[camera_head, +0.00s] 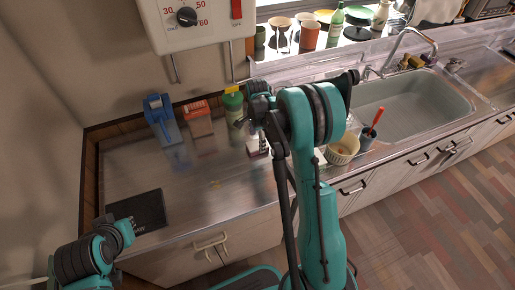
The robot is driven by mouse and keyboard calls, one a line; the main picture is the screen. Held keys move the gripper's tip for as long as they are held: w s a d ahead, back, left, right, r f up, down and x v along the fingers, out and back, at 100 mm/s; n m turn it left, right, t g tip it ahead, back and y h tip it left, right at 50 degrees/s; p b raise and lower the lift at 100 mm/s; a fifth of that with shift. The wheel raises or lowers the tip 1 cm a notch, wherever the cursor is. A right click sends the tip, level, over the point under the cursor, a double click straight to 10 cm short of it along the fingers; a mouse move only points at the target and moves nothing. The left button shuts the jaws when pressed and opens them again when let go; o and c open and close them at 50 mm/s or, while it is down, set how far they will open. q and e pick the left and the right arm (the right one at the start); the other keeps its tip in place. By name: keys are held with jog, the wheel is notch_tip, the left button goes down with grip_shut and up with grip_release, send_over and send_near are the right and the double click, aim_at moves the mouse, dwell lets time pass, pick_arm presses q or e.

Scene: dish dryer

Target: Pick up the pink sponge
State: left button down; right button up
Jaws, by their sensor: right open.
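A small pink and whitish block, which looks like the pink sponge (256,148), is on the metal counter (185,195), left of the sink. My right arm partly hides it. My right gripper (253,122) is open and points down just above or behind the block. I cannot tell whether the fingers touch it, and nothing shows held between them. My left arm shows only as teal and black links at the lower left; its gripper is not in view.
A green bottle (233,103), a red-topped package (197,110) and a blue object (160,112) stand along the wall. A black board (140,211) lies front left. A cream bowl (342,148) and a cup (367,138) stand by the sink (405,108). The counter's middle is clear.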

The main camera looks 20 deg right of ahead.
aim_at(257, 144)
notch_tip(257, 144, down, 4)
jog(key=shift+r+b, duration=0.25)
jog(key=shift+b, duration=0.2)
jog(key=shift+r, duration=0.1)
jog(key=c, duration=1.1)
jog(key=shift+r, duration=0.1)
notch_tip(257, 144, up, 5)
jog(key=shift+f+p, duration=0.2)
jog(key=shift+p, duration=0.85)
jog(key=s+d+r+p, duration=0.1)
jog(key=s+d+r, duration=0.1)
jog(key=s, duration=0.1)
jog(key=s+d+r, duration=0.2)
jog(key=s, duration=0.1)
jog(key=s+d+r+p, duration=0.1)
jog(key=s+d+r, duration=0.1)
jog(key=s+d, duration=0.1)
jog(key=shift+s+d+r+p, duration=0.1)
jog(key=shift+p, duration=0.2)
